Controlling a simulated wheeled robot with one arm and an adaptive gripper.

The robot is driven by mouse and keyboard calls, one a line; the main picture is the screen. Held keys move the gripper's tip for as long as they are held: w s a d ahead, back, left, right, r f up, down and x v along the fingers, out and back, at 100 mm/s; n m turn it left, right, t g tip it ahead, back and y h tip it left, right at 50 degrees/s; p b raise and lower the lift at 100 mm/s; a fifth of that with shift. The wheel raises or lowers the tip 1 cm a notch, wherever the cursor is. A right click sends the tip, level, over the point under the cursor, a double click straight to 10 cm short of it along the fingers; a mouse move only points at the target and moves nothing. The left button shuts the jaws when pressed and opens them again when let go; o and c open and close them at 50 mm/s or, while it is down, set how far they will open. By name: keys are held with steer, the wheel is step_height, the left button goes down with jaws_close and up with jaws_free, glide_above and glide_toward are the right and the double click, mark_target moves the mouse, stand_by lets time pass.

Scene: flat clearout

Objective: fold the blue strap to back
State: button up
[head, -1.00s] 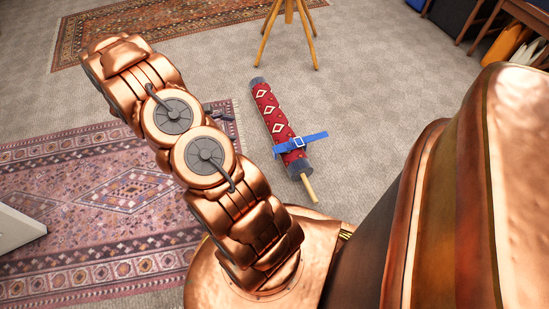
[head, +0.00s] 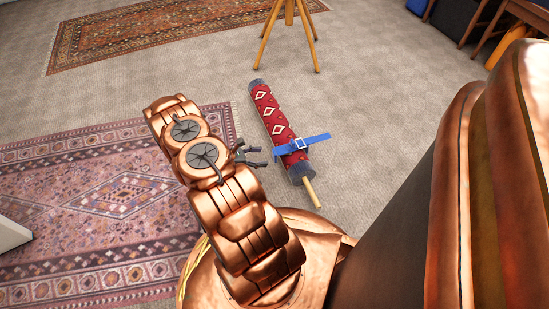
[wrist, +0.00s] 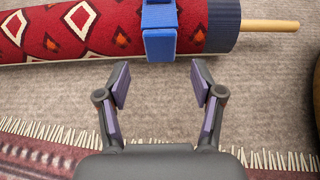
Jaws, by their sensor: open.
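The blue strap (head: 315,142) lies across a rolled red rug (head: 272,115) with white diamonds, near the roll's lower end, with a pale buckle on it. In the head view its free end sticks out to the right of the roll. In the wrist view the strap (wrist: 159,32) shows as a blue band around the roll (wrist: 85,28). My gripper (head: 264,157) is open and empty, just left of the roll in the head view. In the wrist view its two purple-padded fingers (wrist: 160,80) point at the strap, with carpet between them and no contact.
A wooden pole (head: 312,193) sticks out of the roll's lower end. A patterned rug (head: 110,205) lies flat on the left. Wooden stand legs (head: 289,35) are beyond the roll. Grey carpet (head: 385,105) is clear to the right.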

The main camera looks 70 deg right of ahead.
mark_target(273, 156)
steer(key=b+x, duration=0.2)
steer(key=x, duration=0.4)
steer(key=shift+a+f, duration=0.1)
steer(key=shift+s+d+f+b, duration=0.1)
steer(key=shift+s+d+b, duration=0.25)
steer(key=shift+d, duration=0.05)
steer(key=shift+c, duration=0.3)
jaws_close()
